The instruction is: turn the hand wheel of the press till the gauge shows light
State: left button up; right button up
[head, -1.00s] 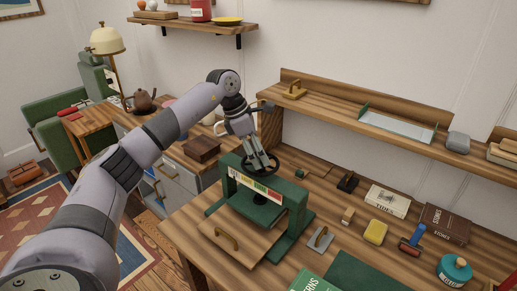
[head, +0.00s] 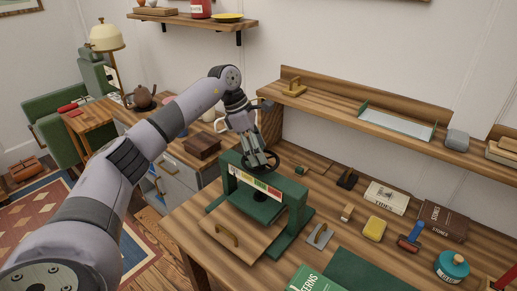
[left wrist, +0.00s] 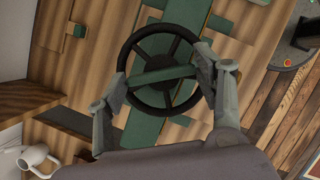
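The green press (head: 258,207) stands on the plank bench. Its black hand wheel (head: 274,168) is on top, and it also shows in the left wrist view (left wrist: 160,110). A coloured gauge strip (head: 255,183) runs across the press's front; its reading is too small to tell. My left gripper (head: 258,160) reaches down onto the wheel from above. In the left wrist view its fingers (left wrist: 160,78) lie at opposite sides of the rim and appear to hold it, with the green crossbar between them. My right gripper is not in view.
A wooden board with a brass handle (head: 227,234) lies in front of the press. A metal plate (head: 319,236), yellow sponge (head: 374,229), blue-handled roller (head: 412,238) and boxes lie right. A shelf (head: 350,115) runs along the wall behind.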

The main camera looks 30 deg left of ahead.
pick_arm(q)
jog(key=o, duration=0.4)
jog(key=shift+c, duration=0.2)
jog(key=v, duration=1.2)
jog(key=shift+f, duration=0.1)
dwell(0.8)
